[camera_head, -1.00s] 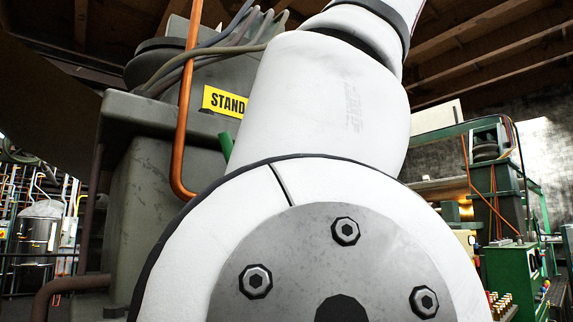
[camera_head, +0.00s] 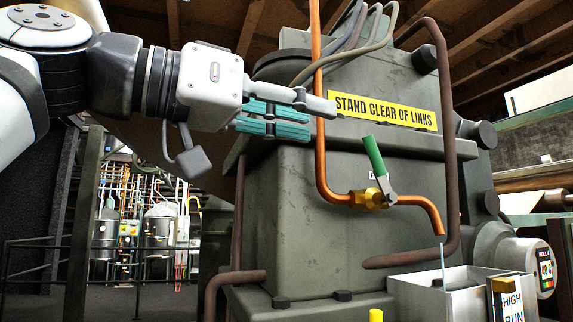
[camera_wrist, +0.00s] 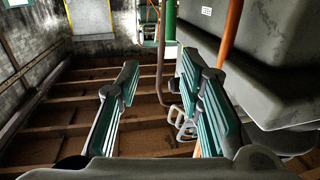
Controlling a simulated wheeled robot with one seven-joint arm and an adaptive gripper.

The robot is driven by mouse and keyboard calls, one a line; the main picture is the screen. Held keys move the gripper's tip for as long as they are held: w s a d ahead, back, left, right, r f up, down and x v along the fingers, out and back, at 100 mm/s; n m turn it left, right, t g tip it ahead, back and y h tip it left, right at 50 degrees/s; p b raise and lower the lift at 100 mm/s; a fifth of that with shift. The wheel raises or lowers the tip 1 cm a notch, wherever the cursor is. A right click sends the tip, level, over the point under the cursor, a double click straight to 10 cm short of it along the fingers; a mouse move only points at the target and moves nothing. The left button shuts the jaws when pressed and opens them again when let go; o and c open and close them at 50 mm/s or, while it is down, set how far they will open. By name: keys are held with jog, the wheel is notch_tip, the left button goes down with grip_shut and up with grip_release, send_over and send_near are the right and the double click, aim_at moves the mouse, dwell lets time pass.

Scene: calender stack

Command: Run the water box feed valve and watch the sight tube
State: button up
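The feed valve has a brass body (camera_head: 371,199) and a green lever handle (camera_head: 374,157) that tilts up and to the left. It sits on a copper pipe (camera_head: 318,130) whose spout ends over a pale open-topped box (camera_head: 412,287). A thin pale line, like a water stream, hangs from the spout into the box. A HIGH / RUN label plate (camera_head: 510,300) stands at the box, cut off below; I cannot make out a level in any sight tube. My gripper (camera_head: 318,115) is up and left of the handle, apart from it. In the wrist view, its green-padded fingers (camera_wrist: 158,75) are spread and empty.
A large grey machine housing (camera_head: 290,215) with a yellow STAND CLEAR OF LINKS sign (camera_head: 383,110) stands behind the valve. A dark pipe (camera_head: 443,100) runs down to the right of the handle. The copper riser stands between my fingers and the handle in the head view.

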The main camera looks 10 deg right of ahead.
aim_at(365, 140)
jog(key=shift+t, duration=0.3)
jog(key=x, duration=0.8)
jog(key=w+f+x, duration=0.1)
jog(key=x, duration=0.3)
jog(key=shift+w+d, duration=0.15)
jog(key=shift+w, duration=0.05)
grip_shut()
